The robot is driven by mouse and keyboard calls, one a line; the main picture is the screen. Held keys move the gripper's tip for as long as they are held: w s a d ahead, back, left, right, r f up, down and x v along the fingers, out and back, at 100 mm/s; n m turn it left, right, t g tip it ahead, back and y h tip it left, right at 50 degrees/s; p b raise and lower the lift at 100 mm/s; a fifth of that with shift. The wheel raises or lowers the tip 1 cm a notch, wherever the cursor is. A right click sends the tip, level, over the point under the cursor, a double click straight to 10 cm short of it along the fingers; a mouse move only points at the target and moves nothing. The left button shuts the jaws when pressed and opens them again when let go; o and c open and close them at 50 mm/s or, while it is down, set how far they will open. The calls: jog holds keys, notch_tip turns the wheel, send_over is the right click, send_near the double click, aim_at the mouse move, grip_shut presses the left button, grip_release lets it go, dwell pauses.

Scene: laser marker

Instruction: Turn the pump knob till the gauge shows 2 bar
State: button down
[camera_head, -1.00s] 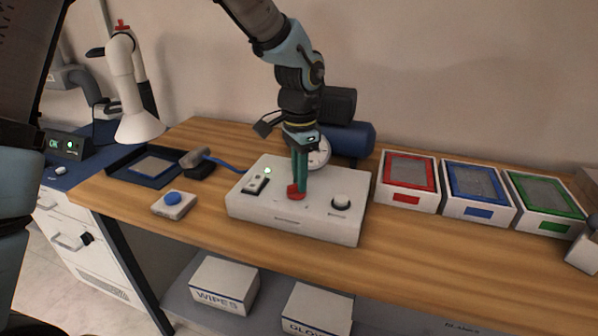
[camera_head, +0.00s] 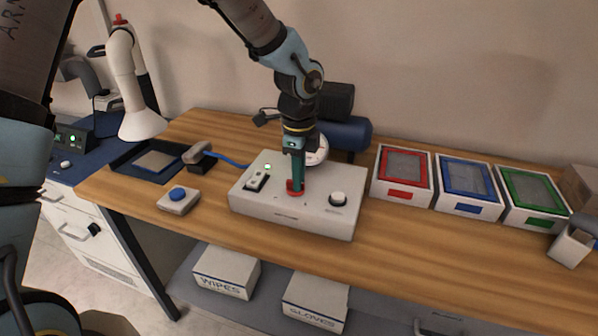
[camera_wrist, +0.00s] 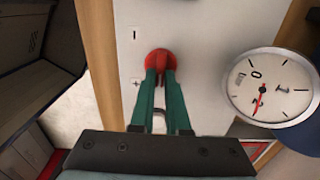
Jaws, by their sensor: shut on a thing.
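The pump box (camera_head: 260,203) is a white unit on the wooden bench. Its red knob (camera_head: 294,188) sits on top, and it also shows in the wrist view (camera_wrist: 160,57). My gripper (camera_head: 297,178) points down with its green fingers shut on the knob. In the wrist view, the fingers (camera_wrist: 160,78) close on the knob between a minus and a plus mark. The gauge (camera_wrist: 285,72) has a white face with 0, 1 and 2. Its red needle lies in the lower part of the face, by the 2; I cannot tell the exact reading. My arm partly hides the gauge in the head view (camera_head: 318,151).
A blue tank (camera_head: 345,131) stands behind. Red (camera_head: 403,192), blue (camera_head: 467,203) and green (camera_head: 535,215) framed trays stand right. A blue button box (camera_head: 178,201) lies left.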

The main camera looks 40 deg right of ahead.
jog(key=shift+m, duration=0.6)
jog(key=c, duration=0.9)
grip_release()
notch_tip(320, 180, up, 11)
jog(key=b, duration=0.1)
jog(key=shift+b, duration=0.35)
jog(key=shift+f, duration=0.1)
